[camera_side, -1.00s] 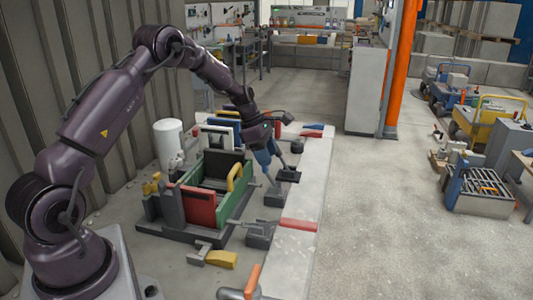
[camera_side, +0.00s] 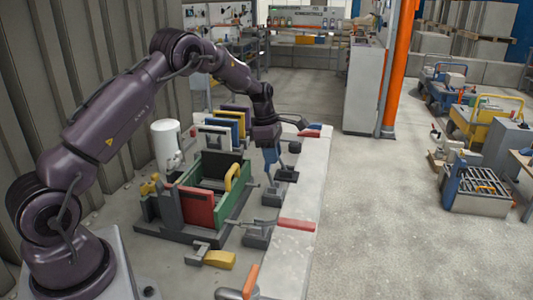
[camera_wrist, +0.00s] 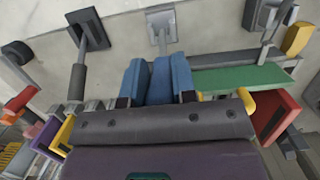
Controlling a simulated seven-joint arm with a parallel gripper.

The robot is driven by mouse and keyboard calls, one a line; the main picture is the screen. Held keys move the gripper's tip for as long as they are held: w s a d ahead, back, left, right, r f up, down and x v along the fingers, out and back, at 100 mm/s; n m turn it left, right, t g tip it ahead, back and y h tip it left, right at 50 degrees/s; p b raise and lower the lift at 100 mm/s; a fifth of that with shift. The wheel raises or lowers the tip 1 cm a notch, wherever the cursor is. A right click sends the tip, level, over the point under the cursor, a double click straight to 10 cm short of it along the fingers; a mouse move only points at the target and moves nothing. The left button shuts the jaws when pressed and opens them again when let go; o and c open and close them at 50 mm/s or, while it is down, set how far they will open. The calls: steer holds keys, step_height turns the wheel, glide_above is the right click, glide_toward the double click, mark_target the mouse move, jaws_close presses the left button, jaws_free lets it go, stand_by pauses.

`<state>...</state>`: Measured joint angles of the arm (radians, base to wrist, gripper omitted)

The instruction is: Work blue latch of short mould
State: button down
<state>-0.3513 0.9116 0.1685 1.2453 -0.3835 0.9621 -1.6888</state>
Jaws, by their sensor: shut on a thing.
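My gripper (camera_side: 268,146) points down at the right side of the green-walled mould (camera_side: 238,203). It is shut on the blue latch handle (camera_wrist: 160,82), which shows between its two blue-looking fingers in the wrist view. The handle stands roughly upright in the side view. A grey latch base (camera_wrist: 162,22) lies beyond the handle in the wrist view. The mould has a red end panel (camera_side: 198,207) and a yellow curved handle (camera_side: 233,175). The fingers hide much of the latch handle, and I cannot tell whether the latch is engaged.
A latch with a red handle (camera_side: 297,224) lies nearer the camera on the pale ledge. Another dark latch base (camera_side: 287,174) is close to my gripper. Coloured panels (camera_side: 222,123) stand behind the mould, beside a white cylinder (camera_side: 166,141).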

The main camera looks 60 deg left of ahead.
steer(key=w+d+f+g+y, duration=0.1)
steer(key=w+d+g+y, duration=0.3)
steer(key=g+y, duration=0.1)
steer(key=shift+w+d+f, duration=0.3)
steer(key=shift+w+d, duration=0.05)
stand_by(0.3)
steer(key=shift+d, duration=0.1)
stand_by(0.3)
steer(key=c, duration=0.9)
jaws_free()
steer(key=shift+f, duration=0.1)
